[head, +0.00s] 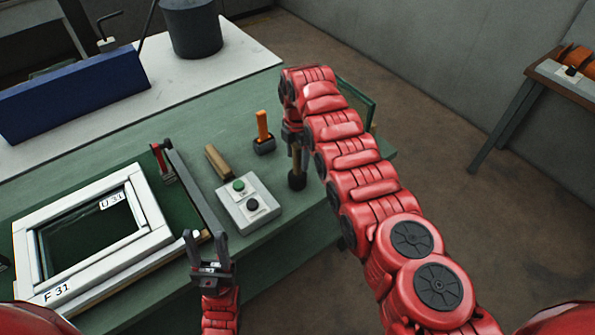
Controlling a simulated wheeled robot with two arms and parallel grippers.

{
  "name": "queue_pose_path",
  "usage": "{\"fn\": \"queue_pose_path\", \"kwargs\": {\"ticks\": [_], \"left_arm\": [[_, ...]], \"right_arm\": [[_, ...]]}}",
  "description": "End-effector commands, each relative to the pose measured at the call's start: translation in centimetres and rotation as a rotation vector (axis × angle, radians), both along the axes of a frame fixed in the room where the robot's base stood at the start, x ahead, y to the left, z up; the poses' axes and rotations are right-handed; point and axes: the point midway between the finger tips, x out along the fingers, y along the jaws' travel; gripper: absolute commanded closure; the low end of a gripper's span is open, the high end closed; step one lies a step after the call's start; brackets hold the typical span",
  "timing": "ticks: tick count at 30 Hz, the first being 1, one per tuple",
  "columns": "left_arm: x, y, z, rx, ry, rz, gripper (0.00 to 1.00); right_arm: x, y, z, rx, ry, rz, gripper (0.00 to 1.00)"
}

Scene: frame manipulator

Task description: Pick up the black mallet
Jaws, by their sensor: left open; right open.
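A mallet with a black head (297,181) and a brown wooden handle stands head-down on the green workbench (330,185). My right gripper (293,146) is open, pointing down at the top of this handle. The arm partly hides it, and I cannot tell whether the fingers touch the handle. A second mallet (263,143), with a dark head and an orange handle, stands head-down just left of it. My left gripper (207,252) is open and empty near the bench's front edge, below the control box.
A grey control box (249,205) with green and black buttons sits between the grippers. A wooden piece (217,161) lies behind it. A white frame (150,210) rests in a fixture at left. A dark bucket (191,28) and blue block (75,100) are farther back.

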Motion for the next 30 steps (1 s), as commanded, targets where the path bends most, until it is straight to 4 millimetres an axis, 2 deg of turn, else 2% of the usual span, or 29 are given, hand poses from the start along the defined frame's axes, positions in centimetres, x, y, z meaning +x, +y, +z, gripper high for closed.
{"fn": "queue_pose_path", "kwargs": {"ticks": [8,19,30], "left_arm": [[0.01,0.00,0.16,0.000,0.001,0.000,0.50],[0.01,0.00,0.16,0.000,0.000,0.000,0.50],[0.00,0.00,0.22,0.000,0.000,0.000,0.50]], "right_arm": [[-0.04,0.02,-0.67,0.000,0.000,0.001,0.32],[-0.05,0.02,-0.66,0.000,0.001,0.001,0.99],[-0.02,0.02,-0.50,0.000,0.000,0.001,1.00]]}}
